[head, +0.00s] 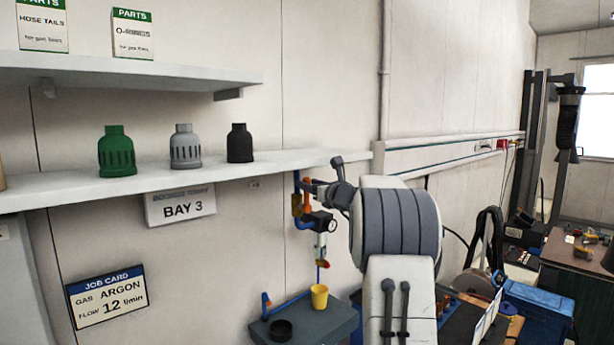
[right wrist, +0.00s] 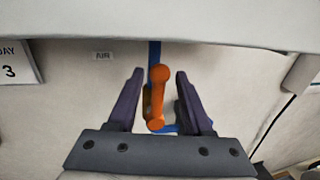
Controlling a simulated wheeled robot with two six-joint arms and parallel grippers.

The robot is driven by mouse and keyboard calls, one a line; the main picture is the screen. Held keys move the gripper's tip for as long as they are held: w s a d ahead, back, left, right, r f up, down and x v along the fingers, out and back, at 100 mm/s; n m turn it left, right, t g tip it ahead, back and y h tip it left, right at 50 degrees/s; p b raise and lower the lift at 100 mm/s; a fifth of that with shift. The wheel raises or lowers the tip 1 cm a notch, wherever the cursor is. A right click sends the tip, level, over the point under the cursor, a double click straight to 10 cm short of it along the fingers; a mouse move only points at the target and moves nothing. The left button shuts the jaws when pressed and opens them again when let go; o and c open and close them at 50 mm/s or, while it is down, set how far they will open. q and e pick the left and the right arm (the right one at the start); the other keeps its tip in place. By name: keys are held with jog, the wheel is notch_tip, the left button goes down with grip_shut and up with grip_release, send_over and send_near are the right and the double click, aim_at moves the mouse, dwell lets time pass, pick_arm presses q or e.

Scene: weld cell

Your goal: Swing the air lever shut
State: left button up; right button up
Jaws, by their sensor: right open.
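The orange air lever (right wrist: 157,97) sits on a blue pipe (right wrist: 154,52) below a small AIR label (right wrist: 103,56) in the right wrist view. It lies between the two dark fingers of my right gripper (right wrist: 160,75), with a visible gap on each side. The gripper is open and appears to touch nothing. In the head view the lever (head: 307,197) shows small, beside my right gripper (head: 324,178), which partly covers the fittings there. How far the lever is turned is hard to tell. My left gripper is out of view.
A white shelf (head: 75,190) carrying green, grey and black nozzle-like parts runs just above the pipework. A gauge (head: 332,225) hangs below the valve. A grey stand (head: 330,325) with a yellow cup (head: 319,297) is underneath. A BAY 3 sign (head: 181,207) is left.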

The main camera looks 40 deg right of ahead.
jog(key=shift+w+d, duration=0.1)
jog(key=shift+w, duration=0.85)
grip_shut()
dwell(0.8)
